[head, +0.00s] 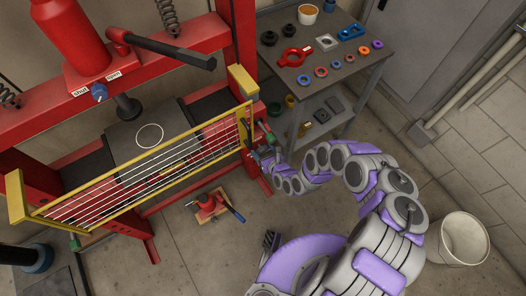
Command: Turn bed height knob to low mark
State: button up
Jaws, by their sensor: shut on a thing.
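The red press (60,122) stands at the left with a yellow-framed guard (150,165) across its front. My gripper (262,150) is at the press's right post, low beside the guard's right end. It is shut on a small part there, which appears to be the bed height knob. The jaws and the post hide most of it, and the low mark and the knob's angle cannot be made out. Green-ended parts (270,138) sit just above my gripper. A separate blue knob (99,92) between "shut" and "open" labels is on the press's upper beam.
A grey cart (330,88) with rings and small parts stands behind my arm. A red tool (208,204) with a blue handle lies on a small board on the floor. A white bucket (464,240) stands at the right. The floor in front of the press is mostly clear.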

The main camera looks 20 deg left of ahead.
jog(key=n+t, duration=0.1)
jog(key=n, duration=0.1)
jog(key=n+t+h, duration=0.1)
jog(key=n, duration=0.1)
jog(key=shift+t+h, duration=0.3)
jog(key=shift+d+n+t, duration=0.1)
jog(key=shift+n+t, duration=0.7)
jog(key=shift+n, duration=0.7)
jog(key=shift+n+h, duration=0.3)
jog(key=o, duration=1)
jog(key=shift+w, duration=0.1)
jog(key=shift+c, duration=0.2)
